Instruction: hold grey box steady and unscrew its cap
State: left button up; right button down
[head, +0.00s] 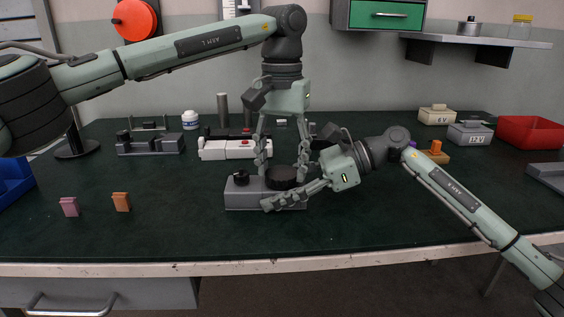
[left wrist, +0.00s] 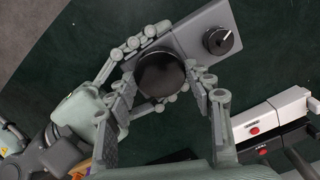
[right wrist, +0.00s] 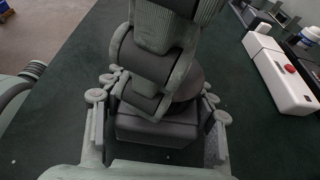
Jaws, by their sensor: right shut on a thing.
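The grey box (head: 240,198) lies on the dark green table, with a small black knob on its left end. Its round black cap (head: 281,177) sits on the right part of the top and also shows in the left wrist view (left wrist: 160,76). My left gripper (head: 282,172) points straight down over the cap, open, with one finger on each side of it. My right gripper (head: 286,180) comes in from the right and is shut on the grey box, one finger along its front and one behind. In the right wrist view, my left gripper hides much of the cap.
A white box with a red button (head: 228,149) stands close behind. Pink (head: 70,207) and orange (head: 121,202) blocks stand to the left. Grey housings (head: 150,144) are at the back left, a red bin (head: 530,132) at the back right. The front of the table is clear.

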pick_arm(q)
jog(key=c, duration=0.4)
jog(key=n, duration=0.5)
jog(key=shift+n, duration=0.3)
jog(key=n, duration=0.7)
jog(key=shift+n, duration=0.3)
jog(key=n, duration=0.7)
jog(key=shift+n, duration=0.3)
jog(key=n, duration=0.7)
jog(key=shift+r+n, duration=0.1)
jog(key=shift+n, duration=0.2)
jog(key=n, duration=0.4)
jog(key=shift+n, duration=0.4)
jog(key=n, duration=0.2)
jog(key=shift+n, duration=0.3)
jog(key=n, duration=0.4)
jog(key=shift+n, duration=0.4)
jog(key=n, duration=0.2)
jog(key=shift+n, duration=0.4)
jog(key=n, duration=0.4)
jog(key=shift+n, duration=0.4)
jog(key=n, duration=0.6)
